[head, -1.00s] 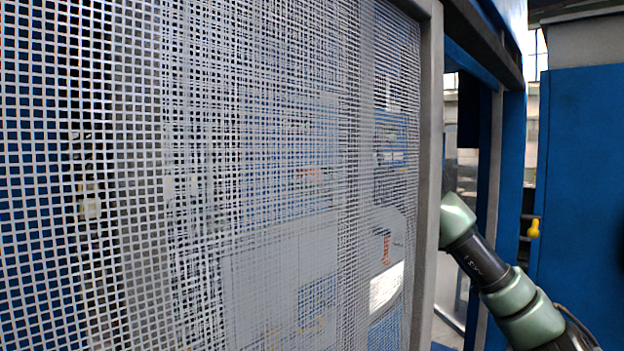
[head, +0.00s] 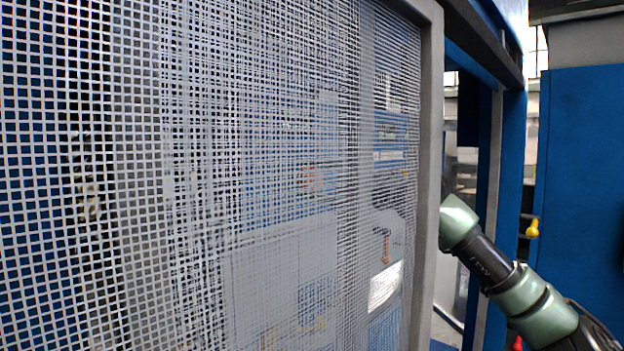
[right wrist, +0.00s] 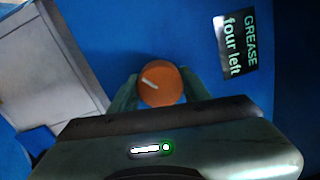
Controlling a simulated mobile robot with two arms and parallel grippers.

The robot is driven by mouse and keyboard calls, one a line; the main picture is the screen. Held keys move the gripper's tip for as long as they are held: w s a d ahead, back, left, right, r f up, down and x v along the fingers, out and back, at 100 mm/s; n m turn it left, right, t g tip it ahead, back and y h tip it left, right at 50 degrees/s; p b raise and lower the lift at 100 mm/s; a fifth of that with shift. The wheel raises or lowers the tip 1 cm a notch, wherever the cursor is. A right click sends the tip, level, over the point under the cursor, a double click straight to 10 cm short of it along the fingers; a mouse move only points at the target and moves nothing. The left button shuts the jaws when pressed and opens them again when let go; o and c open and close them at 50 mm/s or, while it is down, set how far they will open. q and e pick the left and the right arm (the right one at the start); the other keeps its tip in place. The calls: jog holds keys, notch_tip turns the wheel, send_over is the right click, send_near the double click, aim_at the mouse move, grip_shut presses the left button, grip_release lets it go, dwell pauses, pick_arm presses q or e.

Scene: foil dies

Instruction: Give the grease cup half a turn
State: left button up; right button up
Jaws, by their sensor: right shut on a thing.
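The grease cup (right wrist: 162,90) shows in the right wrist view as a round orange cap with a short white mark slanting across its face. My right gripper (right wrist: 160,87) has one green finger on each side of it and is shut on it. The gripper and the cup cannot be made out there. My left gripper is in neither view.
A black label (right wrist: 238,42) reading "GREASE four left" is on the blue panel beside the cup. A grey block (right wrist: 45,65) is at the left. In the head view a wire mesh guard (head: 250,180) fills the left, and a yellow knob (head: 532,228) sits at right.

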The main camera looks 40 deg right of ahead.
jog(key=n, duration=0.5)
jog(key=shift+r+n+p, duration=0.15)
jog(key=shift+n+p, duration=0.25)
jog(key=n, duration=0.5)
jog(key=shift+y+p, duration=0.35)
jog(key=shift+y, duration=0.05)
jog(key=shift+n, duration=0.3)
jog(key=o, duration=1.4)
jog(key=shift+c, duration=0.2)
